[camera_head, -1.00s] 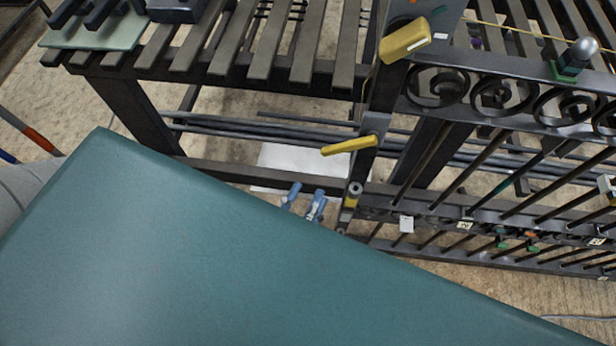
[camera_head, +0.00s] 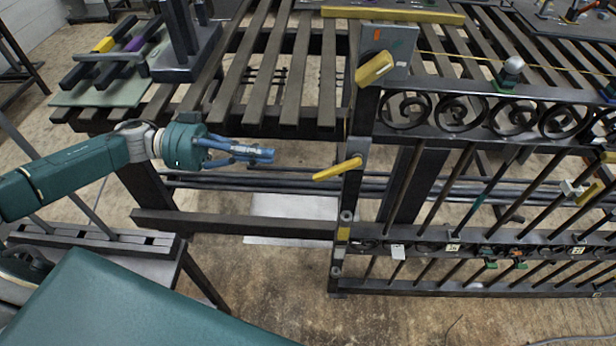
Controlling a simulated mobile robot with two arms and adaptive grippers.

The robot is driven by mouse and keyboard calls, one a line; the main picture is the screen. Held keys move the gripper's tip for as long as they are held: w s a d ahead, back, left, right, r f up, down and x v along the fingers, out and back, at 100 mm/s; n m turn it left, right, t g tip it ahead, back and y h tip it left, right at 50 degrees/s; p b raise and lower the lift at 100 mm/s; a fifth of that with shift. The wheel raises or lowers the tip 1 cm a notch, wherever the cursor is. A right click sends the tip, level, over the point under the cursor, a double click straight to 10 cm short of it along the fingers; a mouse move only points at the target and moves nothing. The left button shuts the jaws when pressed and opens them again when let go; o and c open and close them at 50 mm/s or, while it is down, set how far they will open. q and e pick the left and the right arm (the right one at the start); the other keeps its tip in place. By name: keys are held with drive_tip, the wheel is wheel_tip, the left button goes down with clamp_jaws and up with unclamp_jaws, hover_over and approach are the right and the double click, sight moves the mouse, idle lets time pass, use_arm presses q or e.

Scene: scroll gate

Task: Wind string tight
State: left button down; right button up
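A thin yellow string (camera_head: 470,58) runs along the top of the dark scroll gate (camera_head: 470,135) from a grey box (camera_head: 398,40) on the post to the right. A yellow handle (camera_head: 374,68) is on the box's front. A second yellow handle (camera_head: 338,169) sits lower on the same post. My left gripper (camera_head: 270,155), with blue fingers, reaches in from the left and points right, apart from both handles in the picture. Nothing shows in it. Seen from the side, its finger gap is unclear. My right gripper is not in view.
A slatted bench (camera_head: 268,70) stands behind, with a dark stand (camera_head: 185,65) on it. A yellow bar (camera_head: 392,14) lies at the top. A small clamp with a round knob (camera_head: 512,66) sits on the gate's top rail. A white sheet (camera_head: 290,215) lies on the floor below.

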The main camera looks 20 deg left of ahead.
use_arm(q)
drive_tip(key=a+r+y, duration=0.1)
drive_tip(key=a, duration=0.1)
drive_tip(key=p, duration=0.3)
approach(334, 167)
wheel_tip(334, 167, up, 3)
drive_tip(key=d, duration=0.2)
drive_tip(key=shift+m, duration=0.4)
drive_tip(key=d+f, duration=0.1)
drive_tip(key=w+d+f, duration=0.1)
drive_tip(key=d+f, duration=0.1)
drive_tip(key=shift+w+f, duration=0.2)
drive_tip(key=shift+f, duration=0.15)
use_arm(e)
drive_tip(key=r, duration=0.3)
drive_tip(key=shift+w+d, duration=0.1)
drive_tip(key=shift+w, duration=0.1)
use_arm(q)
drive_tip(key=shift+d+f, duration=0.1)
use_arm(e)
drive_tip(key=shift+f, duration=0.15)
